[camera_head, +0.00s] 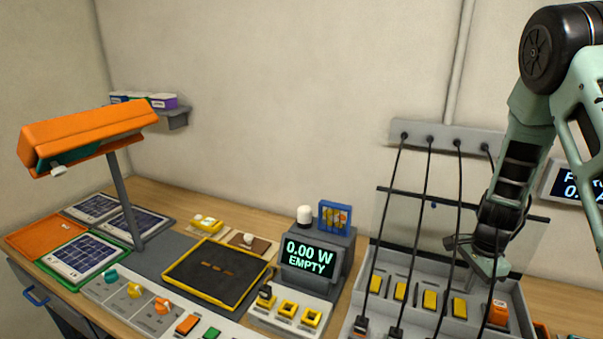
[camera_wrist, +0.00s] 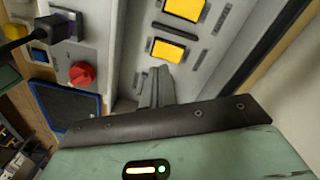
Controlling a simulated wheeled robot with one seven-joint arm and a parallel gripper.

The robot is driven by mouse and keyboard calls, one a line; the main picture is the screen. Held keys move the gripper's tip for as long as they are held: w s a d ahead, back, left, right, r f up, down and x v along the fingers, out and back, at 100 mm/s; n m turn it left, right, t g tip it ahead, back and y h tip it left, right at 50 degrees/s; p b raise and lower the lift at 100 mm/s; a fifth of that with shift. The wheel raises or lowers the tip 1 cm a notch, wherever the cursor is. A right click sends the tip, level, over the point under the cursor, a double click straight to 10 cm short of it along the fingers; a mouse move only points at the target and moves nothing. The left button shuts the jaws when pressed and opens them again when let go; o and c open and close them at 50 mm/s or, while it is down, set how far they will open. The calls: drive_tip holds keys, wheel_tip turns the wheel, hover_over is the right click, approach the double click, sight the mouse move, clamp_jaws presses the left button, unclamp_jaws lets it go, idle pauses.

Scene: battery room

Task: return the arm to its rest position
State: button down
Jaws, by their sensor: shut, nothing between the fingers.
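My green arm comes in from the upper right in the head view. My gripper (camera_head: 492,272) points down at the right, over the grey charging rack (camera_head: 413,319) with yellow blocks and black cables. In the wrist view the grey fingers (camera_wrist: 158,88) are together with nothing between them. They are in front of the grey rack panel (camera_wrist: 187,65) with yellow blocks (camera_wrist: 167,50). The gap between the fingertips and the rack cannot be told exactly.
Black cables (camera_head: 428,190) hang from a wall bar (camera_head: 447,139) beside my gripper. A clear panel (camera_head: 400,235) stands behind the rack. A display (camera_head: 310,257) reads 0.00 W EMPTY. An orange lamp (camera_head: 90,138) stands at the left. A red knob (camera_wrist: 82,74) shows in the wrist view.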

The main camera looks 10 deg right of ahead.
drive_tip(key=s+a+r+n+y+b, duration=0.15)
drive_tip(key=a+n, duration=0.25)
drive_tip(key=a, duration=0.4)
drive_tip(key=s+a+r+n+b, duration=0.1)
drive_tip(key=a+r+n+b, duration=0.2)
drive_tip(key=a, duration=0.5)
drive_tip(key=s+a+r+n, duration=0.2)
drive_tip(key=a+n, duration=0.3)
drive_tip(key=a, duration=0.4)
drive_tip(key=s+a+r+n+b, duration=0.1)
drive_tip(key=s+a+n+b, duration=0.1)
drive_tip(key=s+a+n, duration=0.3)
drive_tip(key=s+a+r+n+b, duration=0.2)
drive_tip(key=s+a+n, duration=0.2)
drive_tip(key=s+n, duration=0.5)
drive_tip(key=s+h, duration=0.1)
drive_tip(key=s, duration=0.2)
drive_tip(key=shift+a+r+n, duration=0.2)
drive_tip(key=shift+a+n, duration=0.1)
drive_tip(key=shift+a, duration=0.05)
